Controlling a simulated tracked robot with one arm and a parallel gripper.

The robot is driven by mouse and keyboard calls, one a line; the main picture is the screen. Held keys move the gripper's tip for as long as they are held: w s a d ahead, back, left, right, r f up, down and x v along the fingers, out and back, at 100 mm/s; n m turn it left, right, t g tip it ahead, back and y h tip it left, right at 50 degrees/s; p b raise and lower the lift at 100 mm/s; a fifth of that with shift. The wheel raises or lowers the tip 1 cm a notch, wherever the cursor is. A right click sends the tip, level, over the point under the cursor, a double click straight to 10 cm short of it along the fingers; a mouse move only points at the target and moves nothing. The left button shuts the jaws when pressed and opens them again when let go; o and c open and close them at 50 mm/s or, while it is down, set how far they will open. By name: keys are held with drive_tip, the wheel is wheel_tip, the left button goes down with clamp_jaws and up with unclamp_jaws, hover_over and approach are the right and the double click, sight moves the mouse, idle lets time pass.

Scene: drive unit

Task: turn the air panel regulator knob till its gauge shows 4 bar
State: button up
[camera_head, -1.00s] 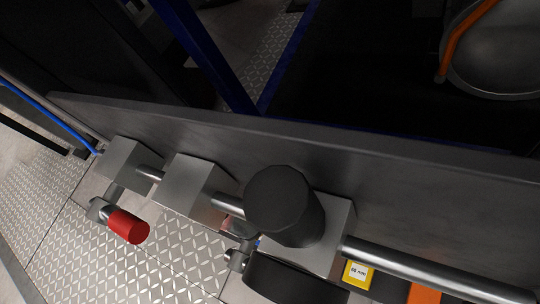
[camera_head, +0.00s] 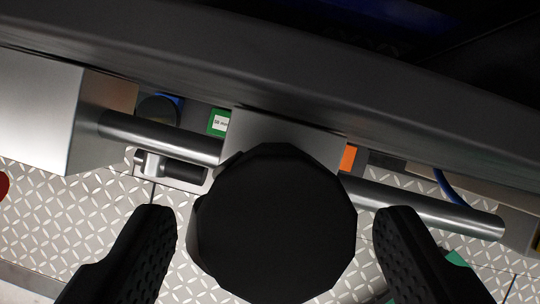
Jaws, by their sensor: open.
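The regulator knob (camera_head: 272,225) is a large black faceted cylinder, seen from above in the middle of the head view. It sits on a grey metal block (camera_head: 285,135) joined to a pipe on each side. My gripper (camera_head: 270,232) is open, with one black finger to the left of the knob and one to the right. A gap shows between each finger and the knob in the picture. Whether the fingertips are level with the knob is hard to tell. The gauge face does not show.
A dark panel edge (camera_head: 270,60) runs across just beyond the knob. A green labelled item (camera_head: 219,122) and an orange one (camera_head: 348,158) lie below. Tread-plate floor is underneath.

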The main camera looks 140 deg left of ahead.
sight(281, 269)
drive_tip(key=shift+b+x, duration=0.35)
drive_tip(key=shift+x, duration=1.3)
drive_tip(key=shift+s+d, duration=0.1)
drive_tip(key=shift+c, duration=0.3)
drive_tip(key=c, duration=0.9)
